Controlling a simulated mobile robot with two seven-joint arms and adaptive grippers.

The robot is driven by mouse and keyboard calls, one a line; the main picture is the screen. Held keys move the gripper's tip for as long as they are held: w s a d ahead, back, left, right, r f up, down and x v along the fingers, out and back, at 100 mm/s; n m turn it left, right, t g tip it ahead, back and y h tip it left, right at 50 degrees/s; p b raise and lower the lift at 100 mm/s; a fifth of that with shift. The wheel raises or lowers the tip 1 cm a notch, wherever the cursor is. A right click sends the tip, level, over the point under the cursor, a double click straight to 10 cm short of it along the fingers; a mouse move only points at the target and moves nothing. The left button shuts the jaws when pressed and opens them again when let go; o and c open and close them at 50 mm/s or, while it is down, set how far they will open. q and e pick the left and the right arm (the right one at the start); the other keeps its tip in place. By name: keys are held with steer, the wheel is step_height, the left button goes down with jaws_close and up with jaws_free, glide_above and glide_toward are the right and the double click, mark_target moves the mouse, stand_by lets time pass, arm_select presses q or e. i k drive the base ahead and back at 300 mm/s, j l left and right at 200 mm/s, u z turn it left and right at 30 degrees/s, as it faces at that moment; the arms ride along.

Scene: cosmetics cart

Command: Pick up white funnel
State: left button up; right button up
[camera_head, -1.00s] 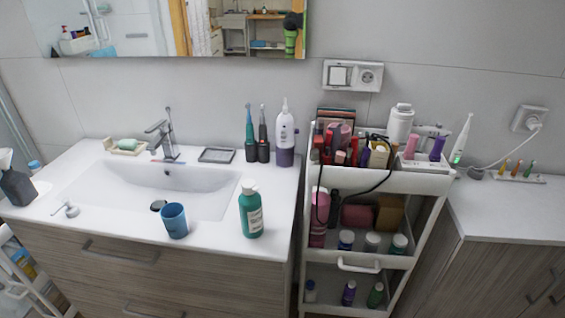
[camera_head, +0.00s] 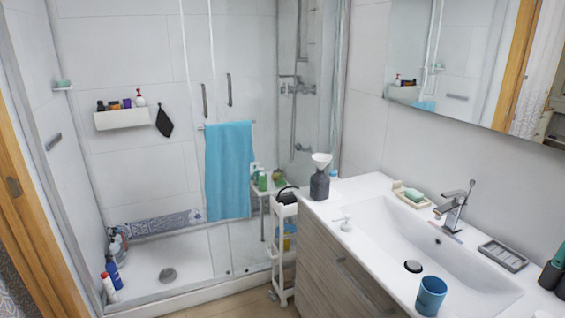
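A white funnel (camera_head: 321,160) sits upright, wide end up, on top of a dark grey bottle (camera_head: 319,185). The bottle stands at the far left corner of the white washbasin counter (camera_head: 362,192), beside the shower. No gripper or arm of mine shows in the head view, so I cannot see how far either one is from the funnel.
A narrow white cart (camera_head: 280,240) stands left of the cabinet. The glass shower with a blue towel (camera_head: 229,170) lies behind.

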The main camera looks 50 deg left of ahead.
mark_target(321, 166)
steer(key=u, duration=1.45)
